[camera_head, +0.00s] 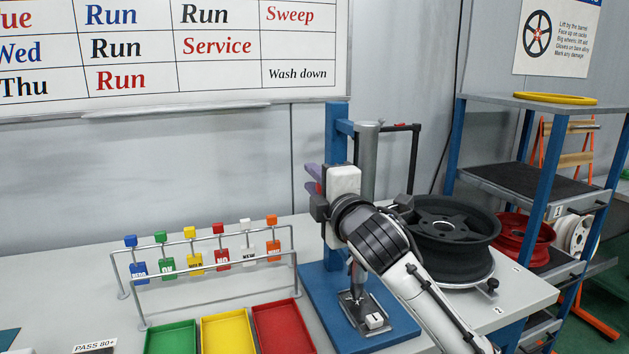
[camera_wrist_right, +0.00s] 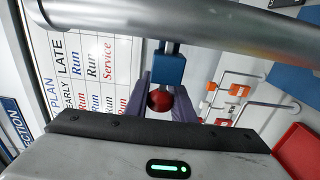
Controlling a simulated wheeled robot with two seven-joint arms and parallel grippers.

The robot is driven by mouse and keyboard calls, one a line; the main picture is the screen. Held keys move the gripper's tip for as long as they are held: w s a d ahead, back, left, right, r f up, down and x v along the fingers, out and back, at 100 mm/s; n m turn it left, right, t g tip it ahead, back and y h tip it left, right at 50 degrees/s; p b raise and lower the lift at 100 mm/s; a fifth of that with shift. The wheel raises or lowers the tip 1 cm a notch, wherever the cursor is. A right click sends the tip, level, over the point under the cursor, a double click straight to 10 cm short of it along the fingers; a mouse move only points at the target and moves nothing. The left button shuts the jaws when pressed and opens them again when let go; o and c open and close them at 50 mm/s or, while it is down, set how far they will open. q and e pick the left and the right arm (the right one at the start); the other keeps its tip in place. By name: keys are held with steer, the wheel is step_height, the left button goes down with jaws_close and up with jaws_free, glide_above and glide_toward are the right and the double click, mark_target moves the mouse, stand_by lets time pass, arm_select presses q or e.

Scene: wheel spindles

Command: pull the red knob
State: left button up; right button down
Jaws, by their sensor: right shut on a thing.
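The red knob (camera_wrist_right: 159,101) shows in the right wrist view, at the end of a short stem from a blue block (camera_wrist_right: 168,70). My right gripper (camera_head: 313,180) is beside the blue post of the bench press (camera_head: 338,135), its purple fingers pointing left in the head view. In the right wrist view the fingers stand on both sides of the knob and are shut on it. My left gripper is in neither view.
A grey cylinder (camera_head: 369,150) stands close by my right wrist. A black wheel (camera_head: 445,225) lies on the bench to the right, with shelves (camera_head: 520,180) beyond. A rack of coloured tags (camera_head: 205,260) and green, yellow and red trays (camera_head: 283,325) are to the left.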

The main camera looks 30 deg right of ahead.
steer(key=shift+w+a, duration=0.25)
steer(key=shift+a, duration=0.65)
steer(key=c, duration=1.5)
jaws_free()
steer(key=b+v, duration=0.1)
steer(key=v, duration=0.9)
steer(key=shift+s+a, duration=0.15)
